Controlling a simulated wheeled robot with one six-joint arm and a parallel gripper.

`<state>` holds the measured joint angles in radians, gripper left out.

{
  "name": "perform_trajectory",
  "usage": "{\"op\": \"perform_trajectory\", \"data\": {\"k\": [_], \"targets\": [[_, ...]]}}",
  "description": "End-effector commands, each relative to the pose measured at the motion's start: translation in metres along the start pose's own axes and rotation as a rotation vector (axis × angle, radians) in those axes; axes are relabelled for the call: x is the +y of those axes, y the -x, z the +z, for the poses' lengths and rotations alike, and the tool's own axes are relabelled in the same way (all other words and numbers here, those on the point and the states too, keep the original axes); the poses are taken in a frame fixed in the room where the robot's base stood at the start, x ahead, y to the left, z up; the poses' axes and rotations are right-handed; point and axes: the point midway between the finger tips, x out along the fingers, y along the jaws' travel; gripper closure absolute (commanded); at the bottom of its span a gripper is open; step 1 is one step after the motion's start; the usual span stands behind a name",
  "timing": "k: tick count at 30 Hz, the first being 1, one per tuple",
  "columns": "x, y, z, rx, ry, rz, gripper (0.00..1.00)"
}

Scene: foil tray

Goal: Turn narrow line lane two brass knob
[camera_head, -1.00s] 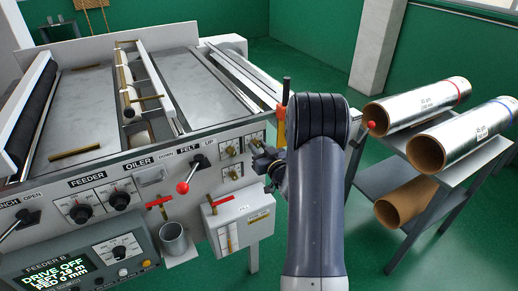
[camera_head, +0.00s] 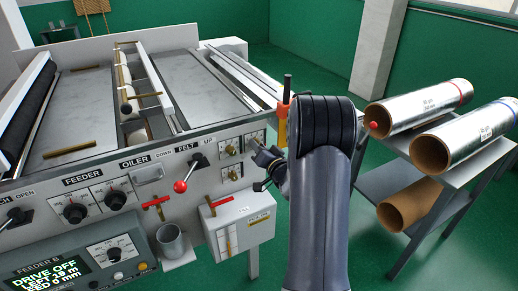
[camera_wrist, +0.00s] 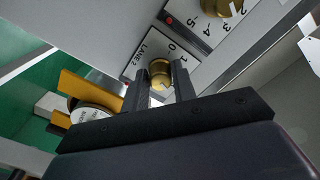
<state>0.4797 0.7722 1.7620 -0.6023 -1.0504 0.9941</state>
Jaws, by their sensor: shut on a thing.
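The lane two brass knob (camera_wrist: 160,80) sits on a white plate marked LANE 2 (camera_wrist: 150,50) with scale figures such as 0 and 1. In the wrist view my gripper (camera_wrist: 160,70) has one dark finger on each side of the knob and is shut on it. The fingers hide the knob's sides and part of the scale. A second brass knob (camera_wrist: 222,6) with a figured scale shows at the wrist view's top edge.
An orange and black upright handle (camera_head: 283,125) stands close beside my arm. A red-ball lever (camera_head: 181,187) juts out left of the knobs. A pale box (camera_head: 240,225) hangs below. A rack with foil rolls (camera_head: 425,108) stands at the right.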

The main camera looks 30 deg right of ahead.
Motion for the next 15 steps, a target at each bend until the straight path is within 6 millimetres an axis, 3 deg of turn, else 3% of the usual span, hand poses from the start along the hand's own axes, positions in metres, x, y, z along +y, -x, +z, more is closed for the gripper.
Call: {"op": "perform_trajectory", "data": {"k": [15], "targets": [[-0.0004,-0.0003,-0.0011,0.002,-0.033,-0.001,0.97]]}}
